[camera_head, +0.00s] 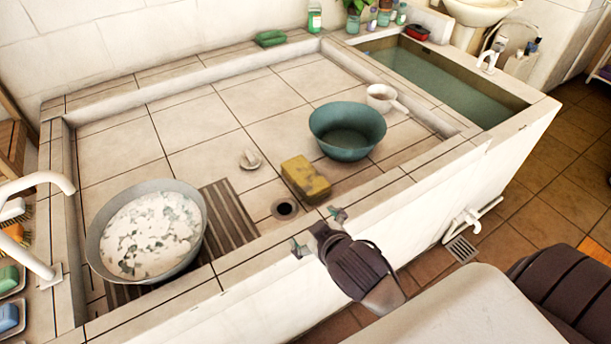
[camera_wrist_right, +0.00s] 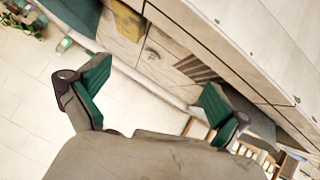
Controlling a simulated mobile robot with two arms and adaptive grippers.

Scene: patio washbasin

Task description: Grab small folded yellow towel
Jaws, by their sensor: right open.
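The small folded yellow towel (camera_head: 306,178) lies on the tiled floor of the shallow basin, left of a green bowl and beyond the drain hole. It has dark patches on top. In the right wrist view the towel (camera_wrist_right: 168,41) shows near the top, beyond the fingertips. My right gripper (camera_head: 319,231) is open and empty over the basin's front rim, nearer to me than the towel and apart from it. Its two green-padded fingers are spread wide in the right wrist view (camera_wrist_right: 157,77). My left gripper is not in view.
The green bowl (camera_head: 347,131) stands right of the towel, with a white mug (camera_head: 383,97) behind it. A metal tub (camera_head: 103,258) stands at the left on a slatted board (camera_head: 230,213). A raised rim (camera_head: 245,272) borders the basin. A small pale plug (camera_head: 250,160) lies left of the towel.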

